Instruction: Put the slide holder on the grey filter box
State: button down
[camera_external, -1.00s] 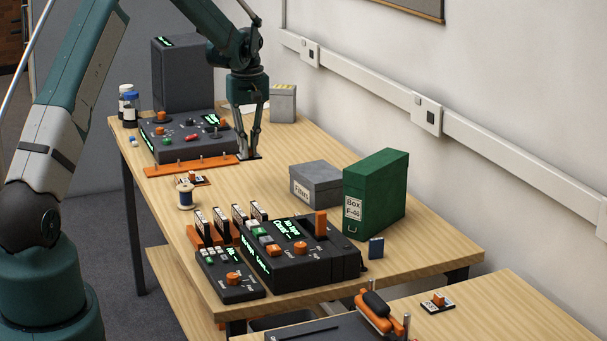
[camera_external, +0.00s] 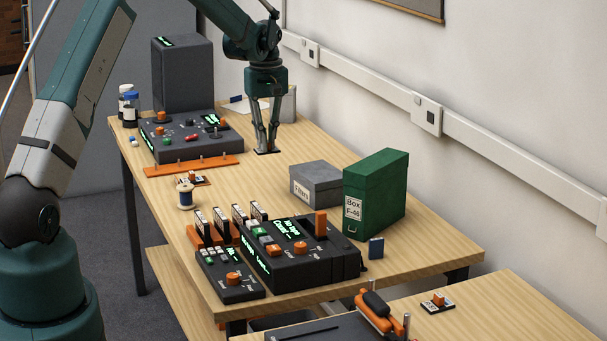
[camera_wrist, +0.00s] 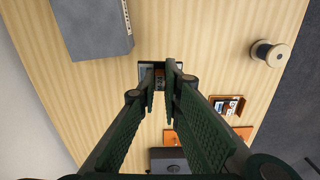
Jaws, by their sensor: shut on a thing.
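My gripper (camera_external: 267,147) is shut on a small dark flat piece with a pale edge, which I take to be the slide holder (camera_external: 268,152). They are over the far half of the bench, left of the grey filter box (camera_external: 318,188). In the wrist view my gripper (camera_wrist: 160,82) covers much of the slide holder (camera_wrist: 144,70). The gap beneath it is hard to judge. The grey filter box has a "Filters" label and a bare, flat top. It also shows in the wrist view (camera_wrist: 92,28), at the upper left.
A tall green box (camera_external: 378,192) stands right beside the filter box. A spool (camera_external: 185,195) and a small labelled piece with an orange part (camera_external: 194,180) lie to the left. Control consoles stand at the front (camera_external: 290,252) and back left (camera_external: 180,140). The bench middle is clear.

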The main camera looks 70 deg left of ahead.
notch_tip(320, 180, up, 6)
jog(key=p, duration=0.3)
send_over(319, 171)
jog(key=shift+r+n, duration=0.1)
jog(key=shift+n, duration=0.2)
jog(key=shift+f, duration=3.15)
jog(key=shift+f, duration=1.85)
jog(key=shift+f+b, duration=0.2)
jog(key=shift+b, duration=0.15)
jog(key=c, duration=2.5)
grip_release()
